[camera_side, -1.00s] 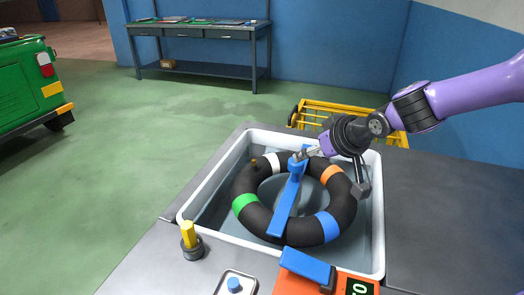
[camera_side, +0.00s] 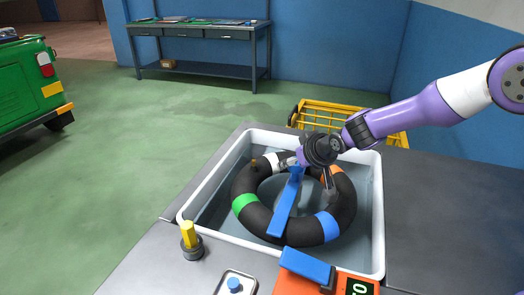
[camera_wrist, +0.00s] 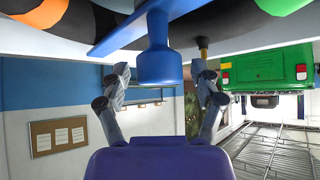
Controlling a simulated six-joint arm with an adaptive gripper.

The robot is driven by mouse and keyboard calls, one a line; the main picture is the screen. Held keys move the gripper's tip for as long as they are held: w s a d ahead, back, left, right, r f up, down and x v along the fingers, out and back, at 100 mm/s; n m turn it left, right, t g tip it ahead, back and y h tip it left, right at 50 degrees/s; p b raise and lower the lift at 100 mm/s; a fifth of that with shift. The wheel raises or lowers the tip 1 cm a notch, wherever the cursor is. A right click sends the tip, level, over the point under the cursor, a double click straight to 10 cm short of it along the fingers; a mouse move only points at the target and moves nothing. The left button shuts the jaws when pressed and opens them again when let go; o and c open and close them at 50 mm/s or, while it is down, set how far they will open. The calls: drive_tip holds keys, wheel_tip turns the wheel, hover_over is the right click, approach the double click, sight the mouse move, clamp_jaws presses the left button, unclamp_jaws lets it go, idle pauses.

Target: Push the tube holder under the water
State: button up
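The tube holder is a blue bar (camera_side: 285,207) lying across a black inflated tube (camera_side: 338,200) with white, green, orange and blue bands. The tube rests in a white basin (camera_side: 190,213) of water. My gripper (camera_side: 288,160) is right at the knob, partly hidden by my wrist. In the wrist view, the gripper (camera_wrist: 159,76) has its fingers spread, one either side of the knob (camera_wrist: 158,62), with gaps showing on both sides. The bar (camera_wrist: 130,30) runs diagonally across the top there.
A yellow peg (camera_side: 188,235) stands at the basin's left front corner. An orange device with a blue top (camera_side: 307,266) sits at the front edge, beside a small tray (camera_side: 235,285). A yellow cart (camera_side: 330,110) is behind the basin. The bench right of the basin is clear.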

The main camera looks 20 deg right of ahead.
sight(299, 186)
clamp_jaws()
wheel_tip(299, 186, down, 8)
drive_tip(key=shift+f, duration=0.2)
drive_tip(key=shift+o, duration=1.6)
unclamp_jaws()
drive_tip(key=shift+s+r, duration=0.1)
drive_tip(key=v, duration=1.1)
drive_tip(key=shift+s+r, duration=0.2)
drive_tip(key=shift+s, duration=0.05)
